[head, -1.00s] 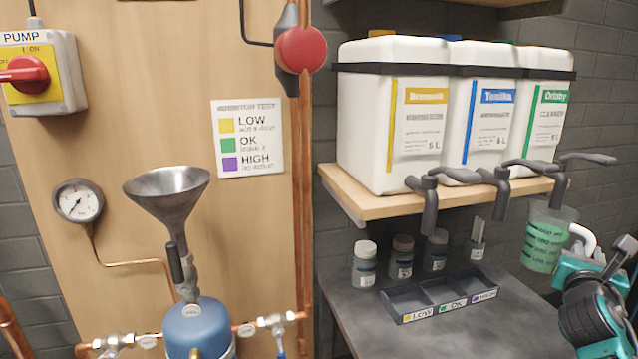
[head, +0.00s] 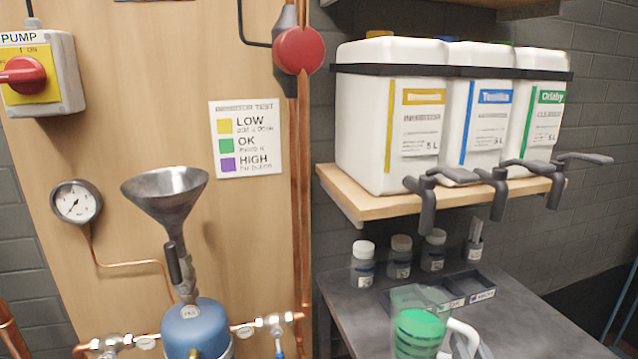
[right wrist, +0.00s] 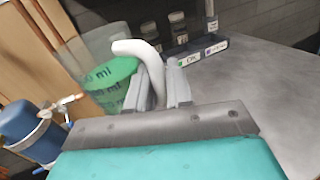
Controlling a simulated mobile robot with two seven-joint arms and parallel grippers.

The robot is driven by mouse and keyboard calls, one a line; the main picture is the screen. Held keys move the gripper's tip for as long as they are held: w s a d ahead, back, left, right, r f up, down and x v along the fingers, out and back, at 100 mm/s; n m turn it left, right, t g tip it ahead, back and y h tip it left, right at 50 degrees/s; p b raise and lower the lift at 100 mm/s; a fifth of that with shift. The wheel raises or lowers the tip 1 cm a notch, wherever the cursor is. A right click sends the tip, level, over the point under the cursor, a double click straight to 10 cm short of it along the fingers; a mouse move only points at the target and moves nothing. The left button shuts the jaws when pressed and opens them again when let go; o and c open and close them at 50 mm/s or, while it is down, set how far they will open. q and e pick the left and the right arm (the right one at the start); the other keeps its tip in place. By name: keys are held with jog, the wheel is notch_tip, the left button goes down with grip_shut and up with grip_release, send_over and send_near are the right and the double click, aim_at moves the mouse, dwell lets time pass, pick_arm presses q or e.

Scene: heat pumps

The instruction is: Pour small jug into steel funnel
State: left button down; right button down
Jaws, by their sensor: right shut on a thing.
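The small jug (head: 417,330) is a clear measuring jug with green liquid and a white handle. In the head view it is at the bottom, right of centre, in front of the worktop. My right gripper (right wrist: 160,88) is shut on the jug's white handle (right wrist: 138,50) in the right wrist view. The jug looks tilted there, and its base is not clearly shown. The steel funnel (head: 166,190) stands empty-looking above a blue vessel (head: 195,328), left of the jug and higher in the picture. My left gripper is not in view.
Three white canisters (head: 392,120) with grey taps stand on a wooden shelf (head: 380,205). Below are small bottles (head: 363,262) and a sorting tray (head: 478,284) on the grey worktop (head: 520,310). Copper pipes (head: 300,200) run upright between funnel and shelf.

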aim_at(443, 340)
jog(key=shift+n+y, duration=0.5)
jog(key=shift+y, duration=0.1)
jog(key=s+a, duration=0.3)
jog(key=shift+a+r, duration=0.15)
jog(key=shift+r, duration=0.15)
jog(key=shift+w+a, duration=0.1)
